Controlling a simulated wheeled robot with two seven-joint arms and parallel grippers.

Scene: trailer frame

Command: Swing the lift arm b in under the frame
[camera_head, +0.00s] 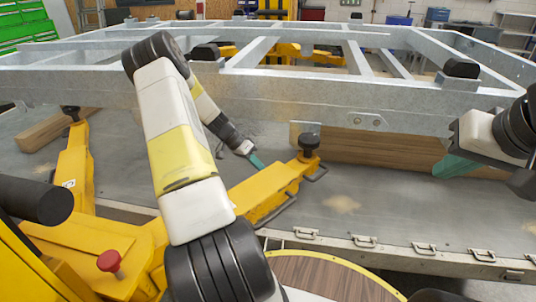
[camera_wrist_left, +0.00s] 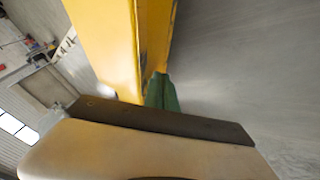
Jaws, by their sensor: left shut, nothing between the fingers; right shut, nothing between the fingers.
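Two yellow lift arms reach from the yellow lift at the lower left: a left one (camera_head: 75,165) and a right one (camera_head: 262,197). I cannot tell by marking which is b. The right one ends in a black pad (camera_head: 309,141) near the front beam of the grey trailer frame (camera_head: 300,96). My left gripper (camera_head: 256,161) is shut and empty, just behind the right lift arm. In the left wrist view its green fingertips (camera_wrist_left: 162,93) are against or very close to a yellow lift arm (camera_wrist_left: 107,45). My right gripper (camera_head: 452,168) is shut and empty at the right, before the beam.
Wooden beams (camera_head: 380,150) lie under the frame. The grey platform (camera_head: 350,212) has metal loops along its front edge. A red knob (camera_head: 109,261) stands on the lift at the lower left. My left arm crosses over the frame and hides part of the lift.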

